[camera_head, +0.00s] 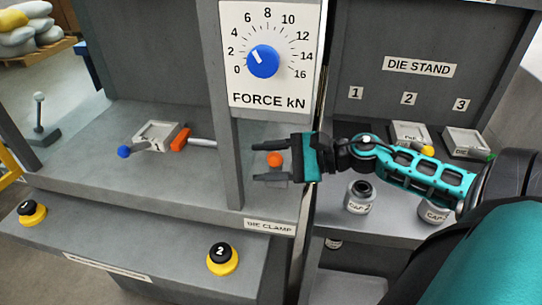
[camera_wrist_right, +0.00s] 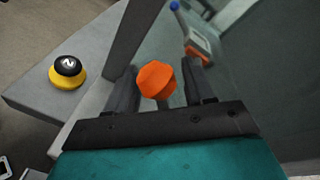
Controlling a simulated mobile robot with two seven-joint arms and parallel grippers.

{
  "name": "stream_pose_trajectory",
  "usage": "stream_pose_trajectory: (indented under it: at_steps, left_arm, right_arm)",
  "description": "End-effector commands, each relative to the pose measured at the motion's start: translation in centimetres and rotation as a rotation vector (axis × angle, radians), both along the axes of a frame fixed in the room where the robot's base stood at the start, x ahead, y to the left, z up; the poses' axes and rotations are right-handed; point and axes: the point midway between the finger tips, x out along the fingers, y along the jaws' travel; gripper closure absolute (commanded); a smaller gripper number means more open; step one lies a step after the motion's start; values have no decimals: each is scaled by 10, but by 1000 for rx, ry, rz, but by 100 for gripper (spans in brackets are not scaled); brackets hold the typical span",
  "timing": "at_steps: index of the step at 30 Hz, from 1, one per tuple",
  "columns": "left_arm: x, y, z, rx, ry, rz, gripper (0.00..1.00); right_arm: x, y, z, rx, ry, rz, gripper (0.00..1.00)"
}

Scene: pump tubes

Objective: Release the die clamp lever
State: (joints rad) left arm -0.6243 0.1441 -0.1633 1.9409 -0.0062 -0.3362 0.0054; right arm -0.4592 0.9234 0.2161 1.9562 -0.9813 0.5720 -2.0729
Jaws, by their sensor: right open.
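The die clamp lever shows as an orange ball knob (camera_head: 275,159) beside the DIE CLAMP label (camera_head: 269,227). My right gripper (camera_head: 258,162) comes in from the right at the knob, with its jaws open and one finger on each side of it. In the right wrist view the orange knob (camera_wrist_right: 156,80) sits between the two dark fingers (camera_wrist_right: 157,68), with part of its stem below it. I cannot tell whether either finger touches the knob. The lever's base is mostly hidden. My left gripper is not in view.
A grey upright (camera_head: 225,120) stands left of the knob. Beyond it lie a grey die (camera_head: 157,134), an orange block (camera_head: 180,138) on a rod and a blue knob (camera_head: 124,152). Yellow-black button 2 (camera_head: 222,259) is in front.

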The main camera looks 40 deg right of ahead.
Motion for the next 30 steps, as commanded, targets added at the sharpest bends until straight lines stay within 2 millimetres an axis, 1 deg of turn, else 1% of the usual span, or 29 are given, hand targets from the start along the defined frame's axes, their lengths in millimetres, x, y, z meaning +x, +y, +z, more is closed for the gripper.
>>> stream_pose_trajectory:
  at_steps: [5,8,24,30]
  left_arm:
    - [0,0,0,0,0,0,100]
    - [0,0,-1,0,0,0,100]
    - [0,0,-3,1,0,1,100]
    - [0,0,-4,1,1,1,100]
  right_arm:
    - [-6,-5,0,1,3,-2,47]
    - [-14,-12,2,1,4,-3,47]
    - [-78,-70,24,1,0,-2,47]
    - [-91,-82,28,0,-1,1,47]
